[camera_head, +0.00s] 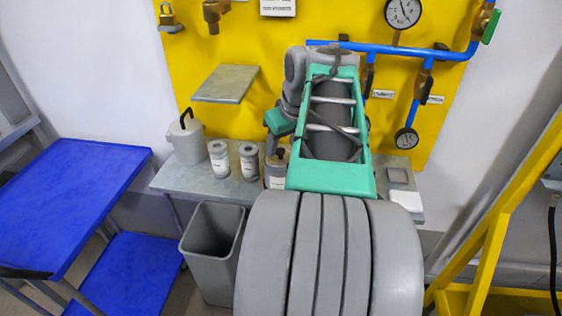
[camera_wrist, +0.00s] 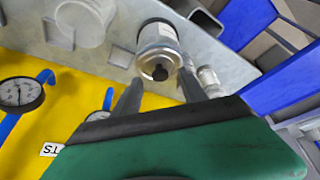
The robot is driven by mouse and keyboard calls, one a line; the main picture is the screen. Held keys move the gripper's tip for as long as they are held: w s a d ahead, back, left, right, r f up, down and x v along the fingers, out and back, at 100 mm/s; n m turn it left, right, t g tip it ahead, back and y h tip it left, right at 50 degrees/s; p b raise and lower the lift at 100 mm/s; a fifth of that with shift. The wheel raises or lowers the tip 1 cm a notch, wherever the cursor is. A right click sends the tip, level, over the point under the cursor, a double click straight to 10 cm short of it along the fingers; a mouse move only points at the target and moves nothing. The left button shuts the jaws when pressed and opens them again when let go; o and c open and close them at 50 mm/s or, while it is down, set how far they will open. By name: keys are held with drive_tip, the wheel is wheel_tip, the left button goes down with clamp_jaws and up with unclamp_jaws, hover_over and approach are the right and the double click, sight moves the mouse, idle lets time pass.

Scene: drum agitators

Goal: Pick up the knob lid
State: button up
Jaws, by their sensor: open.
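The knob lid (camera_wrist: 157,66) is a metallic round cap with a small dark knob, seated on a pale jar (camera_wrist: 157,34) in the wrist view. My gripper (camera_wrist: 160,78) is open, with one dark finger on each side of the lid in that view. The fingers look apart from the lid, though the depth gap is hard to tell. In the head view the jar (camera_head: 276,170) stands on the grey shelf, its lid (camera_head: 280,155) partly hidden by my arm. My fingertips are hidden there.
Two more jars (camera_head: 218,158) (camera_head: 248,160) stand left of it on the grey shelf (camera_head: 180,181), beyond them a canister (camera_head: 186,142) with a black handle. A bin (camera_head: 212,245) stands below. Blue pipes (camera_head: 400,50) and gauges (camera_head: 403,12) are on the yellow panel (camera_head: 205,85).

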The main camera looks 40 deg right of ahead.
sight(281, 156)
drive_tip(key=shift+x, duration=1.15)
drive_tip(key=shift+c, duration=0.4)
clamp_jaws()
